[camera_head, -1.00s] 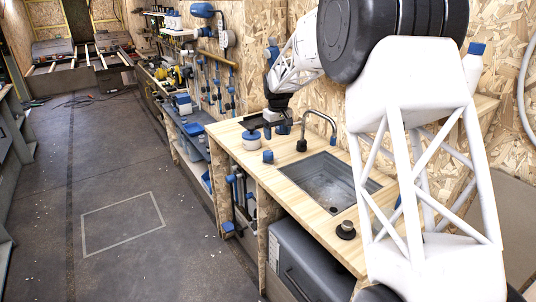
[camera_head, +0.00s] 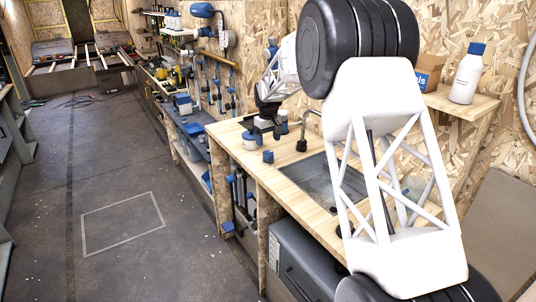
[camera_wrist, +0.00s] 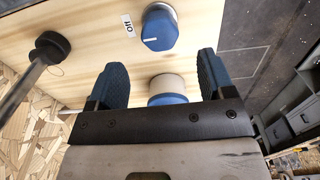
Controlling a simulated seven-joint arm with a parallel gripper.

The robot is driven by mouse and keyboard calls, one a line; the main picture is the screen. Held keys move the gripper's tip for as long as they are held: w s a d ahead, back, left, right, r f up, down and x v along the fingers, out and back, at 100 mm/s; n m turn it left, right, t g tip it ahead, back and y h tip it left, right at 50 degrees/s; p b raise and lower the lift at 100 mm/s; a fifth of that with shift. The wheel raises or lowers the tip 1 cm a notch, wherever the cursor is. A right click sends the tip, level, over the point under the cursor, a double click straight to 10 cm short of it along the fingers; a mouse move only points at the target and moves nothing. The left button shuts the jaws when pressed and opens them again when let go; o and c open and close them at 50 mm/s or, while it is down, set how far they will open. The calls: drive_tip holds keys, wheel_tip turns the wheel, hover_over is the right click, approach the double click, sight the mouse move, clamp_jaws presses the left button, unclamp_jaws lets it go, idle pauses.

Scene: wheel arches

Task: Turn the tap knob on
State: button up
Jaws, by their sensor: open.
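The tap knob (camera_head: 268,157) is a small blue cap on the wooden counter, left of the sink. My gripper (camera_wrist: 161,65) is open, with nothing held. Its two dark blue fingers are apart, and the knob appears beyond their tips, roughly between them. In the head view my gripper (camera_head: 262,128) is above and behind the knob.
A pale jar with a blue lid (camera_head: 250,142) stands left of the knob. A blue-capped container (camera_wrist: 168,88) shows between my fingers in the wrist view. The sink (camera_head: 318,185) is partly behind my arm. A white bottle (camera_head: 466,75) and cardboard box (camera_head: 428,70) stand on a shelf.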

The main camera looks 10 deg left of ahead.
sight(268, 152)
drive_tip(key=shift+f, duration=3.5)
drive_tip(key=c, duration=0.9)
